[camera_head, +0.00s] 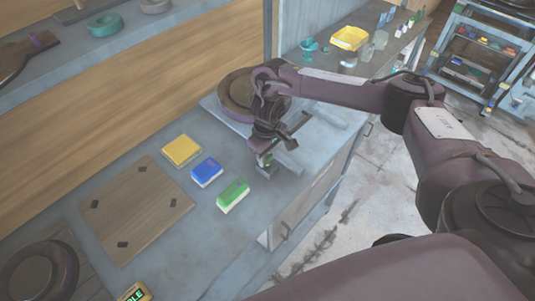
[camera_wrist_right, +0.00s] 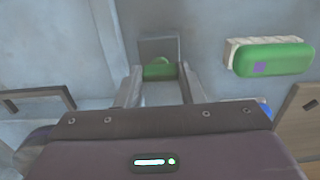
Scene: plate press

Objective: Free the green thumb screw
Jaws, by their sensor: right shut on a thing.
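The green thumb screw (camera_wrist_right: 160,70) shows between my fingertips in the right wrist view, in front of a small grey block (camera_wrist_right: 158,47). My right gripper (camera_wrist_right: 159,76) is shut on it. In the head view my right gripper (camera_head: 264,160) points down at the near end of the grey press base (camera_head: 317,149); only a little green shows there. A round dark brown disc (camera_head: 236,97) sits on the base behind my wrist, partly hidden by my arm. I cannot tell how far the screw is turned. My left gripper is not in view.
A green sponge (camera_head: 232,196), a blue sponge (camera_head: 206,172) and a yellow sponge (camera_head: 182,151) lie left of the gripper. A wooden board (camera_head: 137,211) and a dark round thing (camera_head: 39,278) lie further left. The counter's front edge is close by. A yellow tray (camera_head: 350,38) stands at the back.

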